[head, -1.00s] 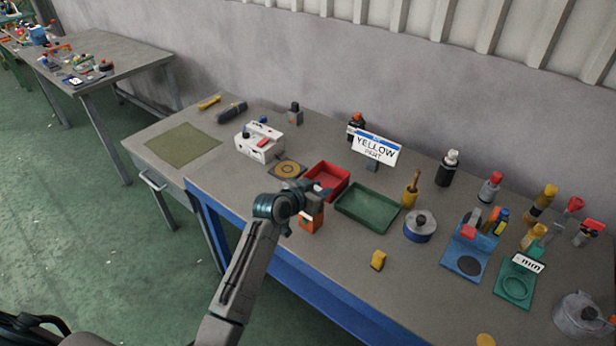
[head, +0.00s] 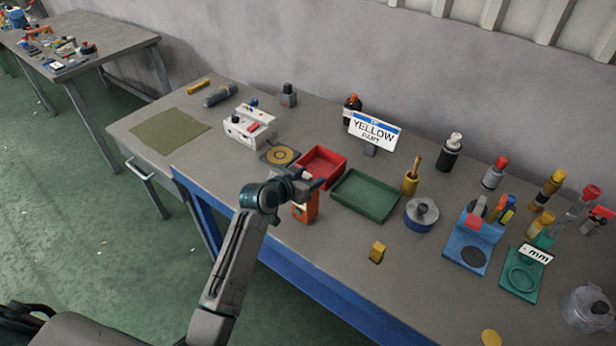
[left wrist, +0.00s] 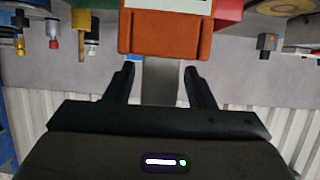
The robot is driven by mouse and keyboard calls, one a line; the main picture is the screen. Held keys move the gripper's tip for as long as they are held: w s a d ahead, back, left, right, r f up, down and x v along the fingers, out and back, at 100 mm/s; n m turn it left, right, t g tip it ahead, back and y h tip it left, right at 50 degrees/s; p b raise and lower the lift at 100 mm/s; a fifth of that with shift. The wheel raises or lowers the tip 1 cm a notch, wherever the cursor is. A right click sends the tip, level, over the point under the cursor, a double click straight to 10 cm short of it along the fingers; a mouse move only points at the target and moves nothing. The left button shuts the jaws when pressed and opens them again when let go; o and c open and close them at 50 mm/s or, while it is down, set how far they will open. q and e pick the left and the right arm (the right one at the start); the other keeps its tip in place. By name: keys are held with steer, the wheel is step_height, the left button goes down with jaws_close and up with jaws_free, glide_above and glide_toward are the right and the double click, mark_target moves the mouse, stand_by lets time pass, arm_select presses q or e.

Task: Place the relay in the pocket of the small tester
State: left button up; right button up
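My left gripper (head: 316,182) is above and just behind an orange box (head: 306,208) near the bench's front edge. In the left wrist view the gripper (left wrist: 158,82) has its two dark fingers spread apart, with the orange box (left wrist: 165,33) beyond the tips. A grey strip shows between the fingers, touching neither; I cannot tell what it is. A white box with dark knobs and a red patch (head: 249,127) stands farther left. I cannot tell for sure which box is the small tester. No part is clearly identifiable as the relay. My right gripper is out of view.
A red tray (head: 322,160) and a green tray (head: 366,212) lie close by the left gripper. A yellow block (head: 377,252) and blue-sided tin (head: 421,222) are to the right.

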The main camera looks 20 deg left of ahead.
arm_select(q)
steer(key=shift+s, duration=0.25)
steer(key=b+v, duration=0.3)
steer(key=v, duration=0.8)
steer(key=shift+s+r, duration=0.15)
steer(key=shift+r, duration=0.1)
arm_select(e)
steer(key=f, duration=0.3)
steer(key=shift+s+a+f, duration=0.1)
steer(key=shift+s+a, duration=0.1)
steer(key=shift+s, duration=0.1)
arm_select(q)
steer(key=shift+a, duration=0.1)
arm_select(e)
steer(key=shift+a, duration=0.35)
